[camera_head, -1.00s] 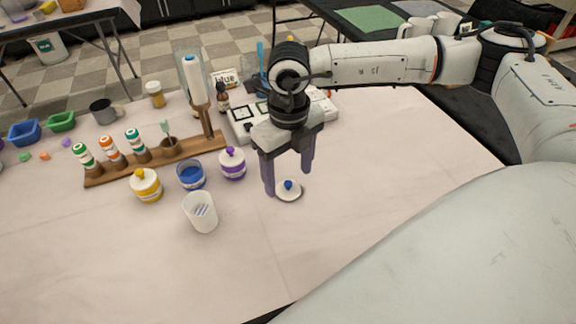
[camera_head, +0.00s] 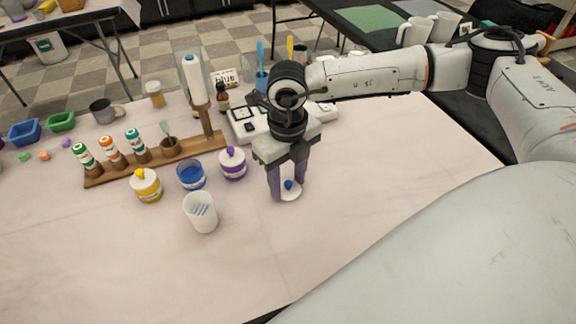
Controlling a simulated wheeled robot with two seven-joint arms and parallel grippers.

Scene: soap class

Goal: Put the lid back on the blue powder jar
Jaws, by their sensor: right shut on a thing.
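The blue powder jar (camera_head: 190,176) stands open on the table, with blue powder showing inside it. Its lid (camera_head: 291,194), a white disc with a blue knob, is on the table to the right of the jar, or very close to the surface. My right gripper (camera_head: 288,190) points down over the lid and is shut on its blue knob, one finger on each side. My left gripper is not in view.
A yellow-knobbed jar (camera_head: 146,185) and a purple-knobbed jar (camera_head: 232,163) flank the blue jar. A white cup (camera_head: 201,212) stands just in front of it. A wooden rack (camera_head: 155,160) with bottles is behind. The table's front and right are clear.

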